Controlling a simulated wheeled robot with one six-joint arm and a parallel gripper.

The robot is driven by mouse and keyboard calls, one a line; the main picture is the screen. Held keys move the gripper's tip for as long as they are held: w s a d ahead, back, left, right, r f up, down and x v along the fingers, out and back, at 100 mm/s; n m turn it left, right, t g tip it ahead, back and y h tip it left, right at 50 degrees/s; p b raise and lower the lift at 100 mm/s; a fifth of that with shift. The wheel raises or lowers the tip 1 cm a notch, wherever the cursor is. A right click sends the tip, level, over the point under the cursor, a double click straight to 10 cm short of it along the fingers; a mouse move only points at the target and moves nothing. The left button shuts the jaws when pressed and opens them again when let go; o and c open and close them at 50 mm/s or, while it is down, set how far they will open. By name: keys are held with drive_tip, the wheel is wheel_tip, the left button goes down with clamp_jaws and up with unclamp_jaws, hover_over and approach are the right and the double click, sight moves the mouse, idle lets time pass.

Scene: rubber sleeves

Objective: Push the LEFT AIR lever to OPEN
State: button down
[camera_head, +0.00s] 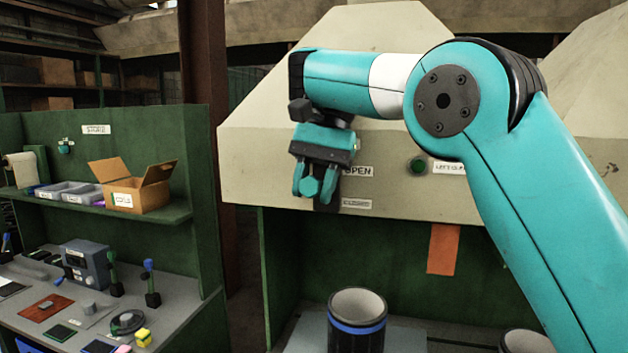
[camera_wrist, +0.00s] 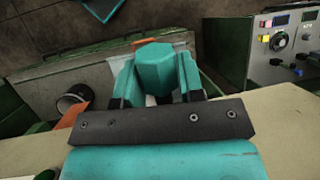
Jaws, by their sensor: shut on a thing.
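My gripper (camera_head: 313,190) is at the front face of the cream hood, left of the middle of the head view. Its two teal fingers are shut on the teal knob of the lever (camera_head: 311,187). In the wrist view the faceted knob (camera_wrist: 155,56) sits between the fingers. The OPEN label (camera_head: 358,171) is just right of the gripper, and a second label (camera_head: 356,203), apparently CLOSED, is below it. The knob's height lies between the two labels. The lever's shaft and pivot are mostly hidden by the gripper.
A round green button (camera_head: 418,167) is right of the labels, beside a plate partly hidden by my arm. An orange sheet (camera_head: 443,249) hangs below the hood. A dark cylinder with a blue band (camera_head: 357,322) stands below. A green shelf with a cardboard box (camera_head: 135,192) is at left.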

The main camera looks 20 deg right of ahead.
drive_tip(key=shift+a+r, duration=0.15)
drive_tip(key=shift+r, duration=0.05)
drive_tip(key=c, duration=1.1)
unclamp_jaws()
drive_tip(key=o, duration=0.4)
drive_tip(key=shift+s+a, duration=0.1)
drive_tip(key=shift+a, duration=0.05)
drive_tip(key=shift+c, duration=0.2)
drive_tip(key=shift+d, duration=0.25)
drive_tip(key=p+v, duration=0.7)
drive_tip(key=shift+p, duration=0.3)
drive_tip(key=shift+d+r, duration=0.1)
drive_tip(key=shift+r, duration=0.05)
